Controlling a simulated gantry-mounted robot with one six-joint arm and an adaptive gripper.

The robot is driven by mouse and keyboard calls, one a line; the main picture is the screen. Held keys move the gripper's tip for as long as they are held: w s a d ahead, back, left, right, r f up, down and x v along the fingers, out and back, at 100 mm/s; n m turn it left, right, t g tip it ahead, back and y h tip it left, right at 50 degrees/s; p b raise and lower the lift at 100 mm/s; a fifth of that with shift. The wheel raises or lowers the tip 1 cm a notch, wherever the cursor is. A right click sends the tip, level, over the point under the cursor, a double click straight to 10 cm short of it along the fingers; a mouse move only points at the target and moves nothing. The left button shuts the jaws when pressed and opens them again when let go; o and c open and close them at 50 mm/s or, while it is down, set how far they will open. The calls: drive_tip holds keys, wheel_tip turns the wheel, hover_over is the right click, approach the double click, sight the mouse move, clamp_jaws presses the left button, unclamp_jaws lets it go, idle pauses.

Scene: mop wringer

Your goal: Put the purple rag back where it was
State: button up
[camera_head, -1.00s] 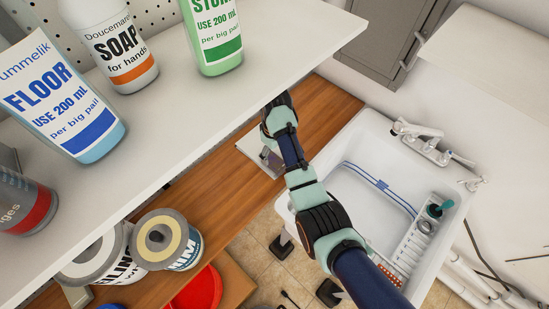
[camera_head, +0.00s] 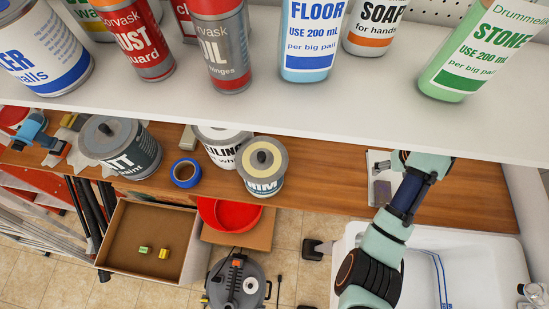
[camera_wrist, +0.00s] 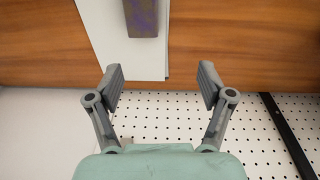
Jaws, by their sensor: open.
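My gripper (camera_wrist: 161,84) is open in the wrist view, with nothing between its fingers. Ahead of the fingertips, a grey block with purple patches (camera_wrist: 142,17) lies on a white sheet or board (camera_wrist: 105,35) on the brown wooden worktop. The block is apart from the fingers and cut off by the top edge. It also shows in the head view (camera_head: 381,194), just left of my arm. I cannot tell whether this is the purple rag; no other purple cloth shows.
A white shelf (camera_head: 300,118) with several bottles and cans overhangs the worktop (camera_head: 330,182). Paint tins (camera_head: 264,182) and blue tape (camera_head: 186,173) stand left on the worktop. A white sink (camera_head: 470,245) is at right. Below are a cardboard box (camera_head: 120,260) and a vacuum (camera_head: 238,285).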

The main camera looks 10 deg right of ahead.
drive_tip(key=w+a+r+n+t, duration=0.1)
drive_tip(key=w+a+r+t, duration=0.1)
drive_tip(key=a, duration=0.8)
drive_tip(key=w+a+r+n+t, duration=0.1)
drive_tip(key=w+a+r+t, duration=0.2)
drive_tip(key=a, duration=0.8)
drive_tip(key=w+a+r+n+t, duration=0.1)
drive_tip(key=w+a+r+t, duration=0.2)
drive_tip(key=a, duration=0.7)
drive_tip(key=shift+a+r+t+h, duration=0.15)
drive_tip(key=shift+r+t+h, duration=0.3)
drive_tip(key=shift+r, duration=0.45)
drive_tip(key=s+a+r+n+t+y, duration=0.1)
drive_tip(key=s+a+r+t, duration=0.2)
drive_tip(key=a+r, duration=0.3)
drive_tip(key=shift+s+a+y, duration=0.35)
drive_tip(key=shift+s+a, duration=0.2)
drive_tip(key=shift+a, duration=0.35)
wheel_tip(320, 180, up, 7)
drive_tip(key=p, duration=0.7)
drive_tip(key=shift+r, duration=0.2)
